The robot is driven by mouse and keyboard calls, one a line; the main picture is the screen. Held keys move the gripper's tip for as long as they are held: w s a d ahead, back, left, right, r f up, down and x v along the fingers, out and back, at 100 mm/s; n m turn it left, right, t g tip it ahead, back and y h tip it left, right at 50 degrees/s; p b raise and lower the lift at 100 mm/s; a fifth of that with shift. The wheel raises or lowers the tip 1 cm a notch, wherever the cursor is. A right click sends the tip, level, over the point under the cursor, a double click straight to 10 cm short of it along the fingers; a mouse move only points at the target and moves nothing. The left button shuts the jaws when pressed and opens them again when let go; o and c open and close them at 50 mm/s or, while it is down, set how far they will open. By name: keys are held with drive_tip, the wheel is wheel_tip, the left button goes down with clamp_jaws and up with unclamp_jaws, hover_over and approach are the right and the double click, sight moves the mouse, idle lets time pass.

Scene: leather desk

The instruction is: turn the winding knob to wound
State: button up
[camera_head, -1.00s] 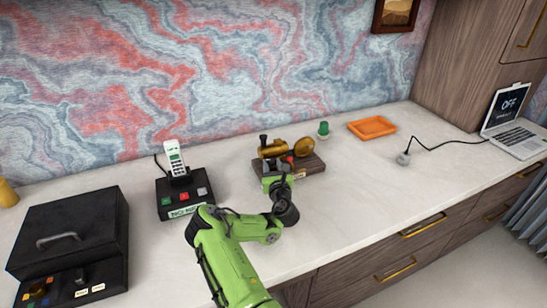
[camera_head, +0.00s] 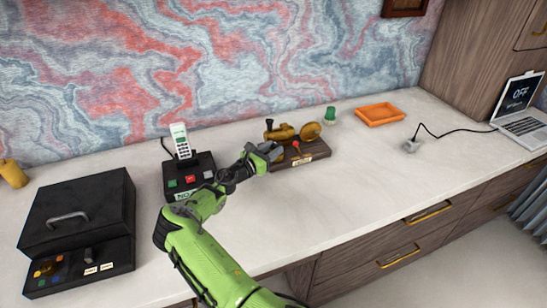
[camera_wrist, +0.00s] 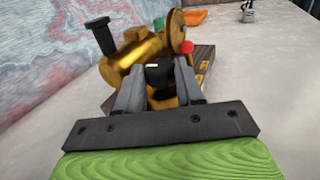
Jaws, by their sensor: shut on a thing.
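The brass model engine (camera_head: 283,131) stands on a wooden base (camera_head: 310,153) with a black chimney and a red-tipped lever (camera_head: 296,144). My gripper (camera_head: 274,152) is at the left end of the engine. In the wrist view, my gripper (camera_wrist: 160,84) has its two grey fingers on either side of a black knob with a white mark (camera_wrist: 157,72), which looks like the winding knob, and is shut on it. The engine's brass body (camera_wrist: 140,55) and red ball (camera_wrist: 186,47) show just beyond. The fingers hide the lower part of the knob.
A black phone stand (camera_head: 179,184) is left of my gripper, and a black box (camera_head: 75,205) is farther left. A green object (camera_head: 330,114), an orange tray (camera_head: 380,122) and a laptop (camera_head: 521,128) are to the right. The front counter is clear.

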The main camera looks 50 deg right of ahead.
drive_tip(key=shift+w+f+m+g+b, duration=0.1)
drive_tip(key=shift+w+m+g+b, duration=0.15)
drive_tip(key=shift+m+g+b, duration=0.65)
drive_tip(key=shift+g+b, duration=0.4)
drive_tip(key=shift+g, duration=0.1)
drive_tip(key=shift+r+y, duration=0.2)
drive_tip(key=shift+y, duration=0.1)
drive_tip(key=o, duration=1)
drive_tip(key=shift+o, duration=0.2)
